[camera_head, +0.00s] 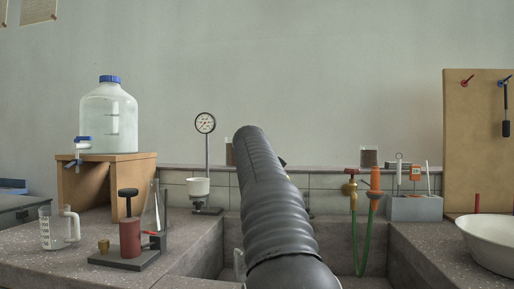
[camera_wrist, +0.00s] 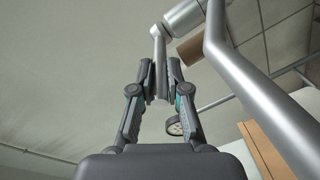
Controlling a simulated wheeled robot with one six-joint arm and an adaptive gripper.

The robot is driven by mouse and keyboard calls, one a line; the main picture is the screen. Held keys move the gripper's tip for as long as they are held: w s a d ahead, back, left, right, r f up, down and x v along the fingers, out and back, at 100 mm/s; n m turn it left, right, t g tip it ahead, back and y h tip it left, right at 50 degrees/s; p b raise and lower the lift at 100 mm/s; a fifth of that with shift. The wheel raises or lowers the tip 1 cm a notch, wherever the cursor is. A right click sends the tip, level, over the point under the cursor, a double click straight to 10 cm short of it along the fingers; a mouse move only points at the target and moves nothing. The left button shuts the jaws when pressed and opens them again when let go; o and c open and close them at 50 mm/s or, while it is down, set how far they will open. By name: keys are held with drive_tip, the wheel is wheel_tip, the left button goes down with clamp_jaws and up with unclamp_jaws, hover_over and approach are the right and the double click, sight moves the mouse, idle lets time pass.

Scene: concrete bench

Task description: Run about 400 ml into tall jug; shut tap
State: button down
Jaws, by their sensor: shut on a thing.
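In the wrist view my gripper (camera_wrist: 160,75) is shut on a slim grey metal lever (camera_wrist: 158,48), which joins a metal tap body (camera_wrist: 194,17). A thick curved grey pipe (camera_wrist: 228,62) runs down the right side of that view. In the head view my dark ribbed arm hides the gripper and most of the tap. A clear measuring jug (camera_head: 54,230) with a white handle stands upright on the left bench. A pale edge (camera_head: 240,265) shows in the sink just left of my arm; I cannot tell if it is the tall jug. No water stream is visible.
A blue-capped water bottle (camera_head: 108,118) with its own tap stands on a wooden stand (camera_head: 132,166) at left.

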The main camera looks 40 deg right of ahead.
drive_tip(key=c, duration=1.2)
unclamp_jaws()
drive_tip(key=shift+o, duration=0.2)
drive_tip(key=shift+s, duration=0.1)
drive_tip(key=v, duration=1.1)
drive_tip(key=shift+s+a, duration=0.3)
